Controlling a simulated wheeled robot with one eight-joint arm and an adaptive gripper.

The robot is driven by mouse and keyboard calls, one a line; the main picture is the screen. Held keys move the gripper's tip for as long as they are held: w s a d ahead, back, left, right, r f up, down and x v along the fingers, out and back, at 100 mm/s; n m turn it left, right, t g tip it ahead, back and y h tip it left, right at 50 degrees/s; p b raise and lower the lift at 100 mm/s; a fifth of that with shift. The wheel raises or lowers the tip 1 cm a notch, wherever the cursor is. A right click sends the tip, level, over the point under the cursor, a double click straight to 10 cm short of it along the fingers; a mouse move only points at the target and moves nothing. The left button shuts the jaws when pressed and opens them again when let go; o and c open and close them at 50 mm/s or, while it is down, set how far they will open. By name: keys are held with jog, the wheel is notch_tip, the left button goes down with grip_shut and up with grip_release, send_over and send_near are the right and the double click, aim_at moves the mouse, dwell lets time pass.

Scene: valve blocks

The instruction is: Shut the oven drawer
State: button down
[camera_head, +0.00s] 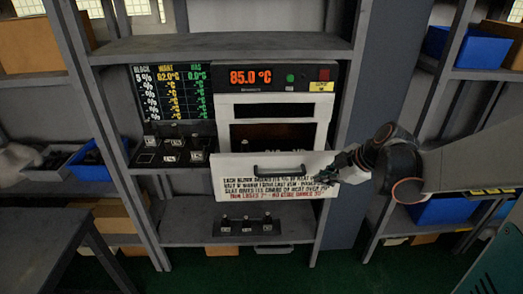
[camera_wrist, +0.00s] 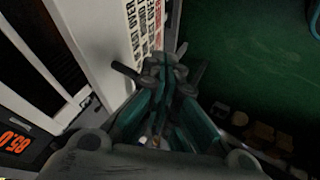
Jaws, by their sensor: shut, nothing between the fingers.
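The oven (camera_head: 275,105) is a white box on the shelf with a red 85.0 °C readout. Its white drawer (camera_head: 232,175) stands out below the oven opening, with a dark handle (camera_head: 278,171) and printed text on the front. My gripper (camera_head: 345,165) is shut and empty at the right end of the drawer front. In the wrist view, my gripper (camera_wrist: 165,65) is close to the printed drawer front (camera_wrist: 143,22); I cannot tell whether it touches. How far the drawer is out is hard to judge.
A display board (camera_head: 172,92) and a black block tray (camera_head: 172,150) are left of the oven. A small rack (camera_head: 247,224) sits on the shelf below. Grey shelf posts (camera_head: 345,120) stand close on the right. Blue bins (camera_head: 440,208) stand on the right shelving.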

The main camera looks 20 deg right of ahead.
jog(key=w+f+b, duration=0.1)
jog(key=w+f, duration=0.1)
jog(key=w+f+b, duration=0.1)
jog(key=w, duration=0.1)
jog(key=w+a+f+b, duration=0.1)
jog(key=w+f, duration=0.1)
jog(key=shift+w+f, duration=0.15)
jog(key=shift+f, duration=0.2)
jog(key=shift+w+d+r+b, duration=0.15)
jog(key=shift+w+d+b, duration=0.1)
jog(key=shift+w+b, duration=0.3)
jog(key=shift+w, duration=0.2)
jog(key=shift+w+d, duration=0.1)
jog(key=shift+w, duration=0.15)
jog(key=w+d+p, duration=0.1)
jog(key=w+d, duration=0.1)
jog(key=w, duration=0.4)
jog(key=w+d, duration=0.1)
jog(key=w, duration=0.6)
jog(key=w+d+p, duration=0.1)
jog(key=w+d, duration=0.1)
jog(key=w, duration=0.4)
jog(key=shift+w+d+p, duration=0.3)
jog(key=shift+w+d, duration=0.05)
jog(key=shift+w, duration=0.05)
